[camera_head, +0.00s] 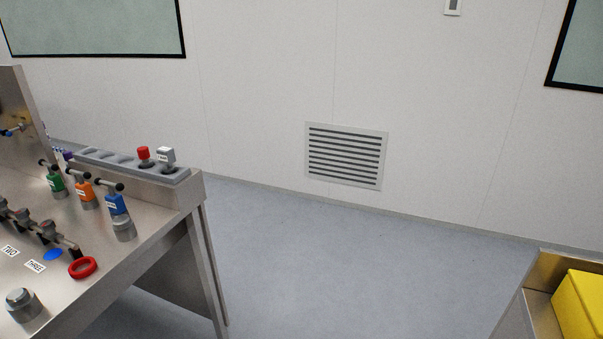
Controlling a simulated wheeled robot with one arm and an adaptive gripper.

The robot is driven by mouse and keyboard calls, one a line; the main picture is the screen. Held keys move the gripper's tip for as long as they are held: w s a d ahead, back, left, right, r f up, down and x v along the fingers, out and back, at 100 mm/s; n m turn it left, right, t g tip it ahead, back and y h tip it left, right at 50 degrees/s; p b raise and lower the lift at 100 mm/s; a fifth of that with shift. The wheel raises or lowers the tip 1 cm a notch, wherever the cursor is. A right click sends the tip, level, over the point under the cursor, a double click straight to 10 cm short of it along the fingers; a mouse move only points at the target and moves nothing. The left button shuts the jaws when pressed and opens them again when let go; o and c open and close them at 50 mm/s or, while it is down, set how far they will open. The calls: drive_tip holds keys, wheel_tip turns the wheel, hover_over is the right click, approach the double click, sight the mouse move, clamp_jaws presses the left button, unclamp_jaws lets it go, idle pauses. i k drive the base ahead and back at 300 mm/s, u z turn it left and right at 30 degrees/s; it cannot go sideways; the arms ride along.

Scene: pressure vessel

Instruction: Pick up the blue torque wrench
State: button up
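A blue tool (117,205) with a black crossbar handle and a white label, which looks like the blue torque wrench, stands near the right end of the steel bench (160,232) on the left. It sits upright in a round metal holder (124,230). Similar orange (85,191) and green (55,181) tools stand to its left, also upright. My gripper is not in view, and nothing touches the blue tool.
A grey rack (118,165) behind the tools holds red (144,154) and grey-white (166,156) pieces. A red ring (82,267) and metal cylinder (23,305) are nearer. Open floor lies between bench and yellow box (580,305).

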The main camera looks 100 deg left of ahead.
sight(115, 202)
drive_tip(key=u, duration=5.25)
drive_tip(key=i, duration=1.65)
